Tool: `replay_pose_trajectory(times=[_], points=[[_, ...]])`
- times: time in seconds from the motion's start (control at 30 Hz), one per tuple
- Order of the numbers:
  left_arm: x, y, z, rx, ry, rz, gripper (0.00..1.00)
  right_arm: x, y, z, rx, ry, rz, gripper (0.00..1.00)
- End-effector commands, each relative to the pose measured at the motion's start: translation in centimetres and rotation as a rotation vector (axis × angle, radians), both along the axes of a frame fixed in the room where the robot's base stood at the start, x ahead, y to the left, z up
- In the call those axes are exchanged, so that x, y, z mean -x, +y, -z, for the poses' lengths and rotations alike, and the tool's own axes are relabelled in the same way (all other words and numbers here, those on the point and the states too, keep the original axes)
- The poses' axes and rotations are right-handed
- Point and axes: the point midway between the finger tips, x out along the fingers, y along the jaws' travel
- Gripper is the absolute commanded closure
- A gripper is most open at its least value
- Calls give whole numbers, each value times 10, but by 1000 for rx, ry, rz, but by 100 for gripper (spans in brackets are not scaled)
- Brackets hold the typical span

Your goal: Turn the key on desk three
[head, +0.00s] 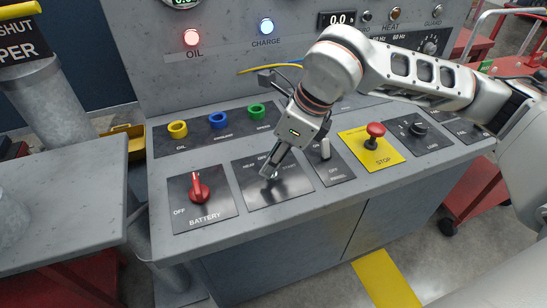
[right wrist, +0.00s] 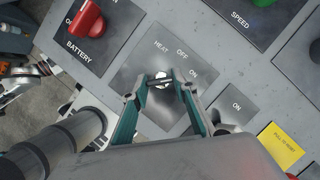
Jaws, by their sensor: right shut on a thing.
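The desk (head: 315,204) is a grey sloped console with black switch plates. The key (right wrist: 161,83) sits in the plate marked HEAT, OFF and ON, which lies between the battery plate and another switch plate. My right gripper (head: 268,174) reaches down to this plate in the head view. In the right wrist view its two fingers (right wrist: 161,80) are closed in on the small key from both sides. In the head view the gripper mostly hides the key. My left gripper is not in view.
A red battery knob (head: 199,189) stands to the left of the key plate. A toggle switch (head: 325,149) and a red stop button (head: 375,134) on yellow are to the right. Yellow, blue and green rings (head: 217,119) stand behind.

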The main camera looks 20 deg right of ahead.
Motion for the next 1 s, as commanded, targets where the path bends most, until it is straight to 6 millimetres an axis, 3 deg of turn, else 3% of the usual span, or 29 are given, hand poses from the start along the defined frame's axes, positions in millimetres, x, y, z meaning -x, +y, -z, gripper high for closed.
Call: replay_pose_trajectory(times=[0.33, 0.37, 0.4, 0.43, 0.8, 1.0], points=[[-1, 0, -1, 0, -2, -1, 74, -1, 0, -1, 0, -3, 3, 94], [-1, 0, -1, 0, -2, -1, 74, -1, 0, -2, 0, -3, 3, 70], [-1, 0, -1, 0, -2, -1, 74, -1, 0, -1, 0, -3, 3, 60], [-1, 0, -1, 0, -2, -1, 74, -1, 0, -1, 0, -3, 3, 56], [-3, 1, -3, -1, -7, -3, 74, 0, -1, -3, 0, -1, 3, 56], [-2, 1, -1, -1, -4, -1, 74, 4, -8, -25, -1, -6, 3, 56]])
